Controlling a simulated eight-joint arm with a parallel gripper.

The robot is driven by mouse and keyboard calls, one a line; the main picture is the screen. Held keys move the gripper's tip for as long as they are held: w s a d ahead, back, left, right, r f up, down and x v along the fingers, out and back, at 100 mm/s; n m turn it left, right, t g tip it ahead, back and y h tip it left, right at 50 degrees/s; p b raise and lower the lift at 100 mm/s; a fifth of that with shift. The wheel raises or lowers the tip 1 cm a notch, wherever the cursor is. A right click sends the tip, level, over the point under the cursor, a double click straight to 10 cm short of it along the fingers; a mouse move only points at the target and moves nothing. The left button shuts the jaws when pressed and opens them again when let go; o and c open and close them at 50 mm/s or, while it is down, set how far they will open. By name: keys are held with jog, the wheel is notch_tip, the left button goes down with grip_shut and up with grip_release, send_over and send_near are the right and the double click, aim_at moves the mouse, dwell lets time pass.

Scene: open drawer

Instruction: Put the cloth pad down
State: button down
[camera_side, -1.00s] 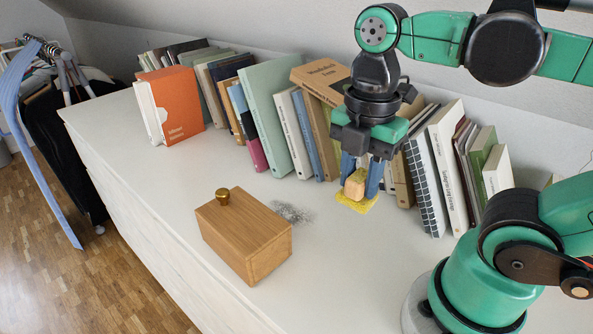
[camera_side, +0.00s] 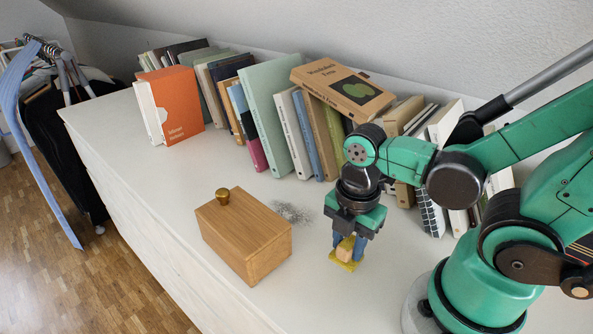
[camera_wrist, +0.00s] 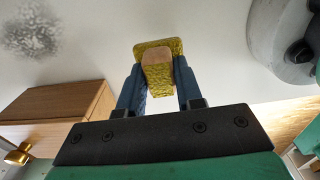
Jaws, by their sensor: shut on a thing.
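The cloth pad (camera_side: 343,264) is yellow with a small wooden block as its handle. It is near the right end of the white top, right of the wooden box. My gripper (camera_side: 347,246) points down and is shut on the pad's block. In the wrist view the pad (camera_wrist: 158,47) shows beyond the block, between the two blue fingers of my gripper (camera_wrist: 160,82). The pad is at or just above the white surface; I cannot tell whether it touches.
A wooden box (camera_side: 246,240) with a brass knob stands left of the pad. A grey dusty smudge (camera_side: 291,213) lies behind it. A row of books (camera_side: 271,112) lines the wall, with one lying on top (camera_side: 342,90). The white top (camera_side: 300,290) is clear in front.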

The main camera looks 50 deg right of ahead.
jog(key=shift+f, duration=1.5)
jog(key=c, duration=0.6)
grip_release()
jog(key=shift+r, duration=0.15)
